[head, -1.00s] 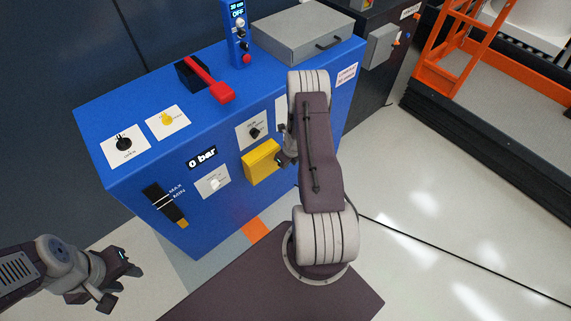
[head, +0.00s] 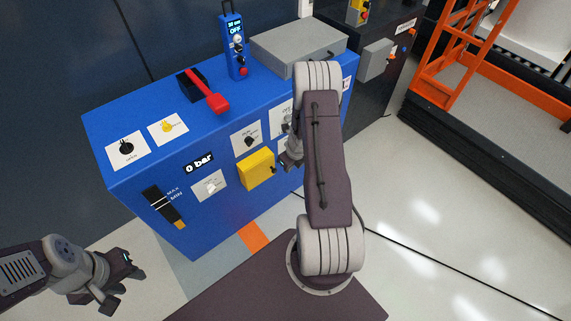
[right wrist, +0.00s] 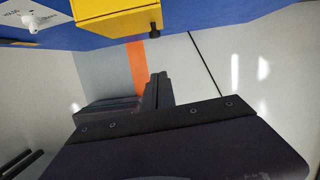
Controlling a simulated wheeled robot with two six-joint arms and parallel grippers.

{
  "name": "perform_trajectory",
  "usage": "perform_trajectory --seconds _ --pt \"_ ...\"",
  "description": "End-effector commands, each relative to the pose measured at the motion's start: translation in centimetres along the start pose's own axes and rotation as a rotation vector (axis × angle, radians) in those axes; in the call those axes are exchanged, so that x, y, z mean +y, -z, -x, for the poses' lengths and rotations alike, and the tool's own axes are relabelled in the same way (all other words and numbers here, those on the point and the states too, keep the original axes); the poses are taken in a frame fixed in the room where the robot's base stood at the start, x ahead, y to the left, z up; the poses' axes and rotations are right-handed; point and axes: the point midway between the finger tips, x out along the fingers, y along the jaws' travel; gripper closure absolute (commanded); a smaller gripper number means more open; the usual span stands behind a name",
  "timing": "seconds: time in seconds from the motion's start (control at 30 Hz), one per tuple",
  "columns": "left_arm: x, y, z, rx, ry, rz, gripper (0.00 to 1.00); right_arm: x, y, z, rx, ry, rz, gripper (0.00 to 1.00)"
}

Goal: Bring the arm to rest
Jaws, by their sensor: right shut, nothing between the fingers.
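My right arm rises from my base in front of the blue cabinet (head: 235,205). Its gripper (head: 290,160) is partly hidden behind my forearm in the head view, just right of the yellow box (head: 256,168) on the cabinet's front. In the right wrist view the right gripper (right wrist: 157,92) shows dark fingers, shut and empty, with floor beyond. The yellow box (right wrist: 110,15) is at the top of that view, apart from the fingers. My left gripper (head: 122,283) hangs at the lower left of the head view, fingers apart, empty, clear of the cabinet.
The cabinet carries a red-handled lever (head: 212,96), a blue handheld unit (head: 234,48) reading OFF, a grey case (head: 297,45), knobs and a display reading 0 bar (head: 199,163). An orange-framed structure (head: 445,60) stands at the right. The floor at right is open, crossed by a dark cable.

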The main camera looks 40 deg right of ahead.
Motion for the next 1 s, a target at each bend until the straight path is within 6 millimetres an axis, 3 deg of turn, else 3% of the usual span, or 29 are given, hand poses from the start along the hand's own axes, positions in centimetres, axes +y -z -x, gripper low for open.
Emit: perform_trajectory --seconds 0.27,0.33,0.37,0.47,0.57,0.67,0.7,0.8,0.87,0.9,1.0 --pt "0.0 0.0 0.1 0.000 0.000 0.000 0.64 0.2 -0.2 0.1 0.000 -0.001 0.006 1.00" --pt "0.0 0.1 0.9 0.000 0.000 0.000 0.64 0.9 -1.7 1.2 -0.015 0.002 0.040 1.00" --pt "0.0 0.1 1.3 0.000 0.000 0.000 0.64 1.3 -2.9 2.2 -0.032 0.009 0.063 1.00" --pt "0.1 0.3 3.1 0.000 0.000 0.000 0.64 3.7 -8.5 7.7 -0.117 0.036 0.162 1.00" --pt "0.1 0.5 5.2 0.000 0.000 0.000 0.64 8.0 -13.5 15.0 -0.229 0.055 0.105 1.00" --pt "0.1 0.8 7.3 0.000 0.000 0.000 0.64 12.2 -15.6 22.9 -0.335 0.040 -0.297 1.00" --pt "0.1 0.8 7.8 0.000 0.000 0.000 0.64 13.4 -15.2 25.2 -0.355 0.019 -0.526 1.00" --pt "0.2 0.9 8.8 0.000 0.000 0.000 0.64 15.7 -11.9 29.1 -0.344 -0.045 -1.159 1.00" --pt "0.2 0.9 9.2 0.000 0.000 0.000 0.64 16.8 -8.8 30.2 -0.292 -0.069 -1.577 1.00" --pt "0.2 1.0 9.2 0.000 0.000 0.000 0.64 17.4 -6.3 30.4 -0.240 -0.068 -1.865 1.00" --pt "0.2 0.9 8.9 0.000 0.000 0.000 0.64 19.1 -0.2 29.5 -0.090 0.026 -2.540 1.00"
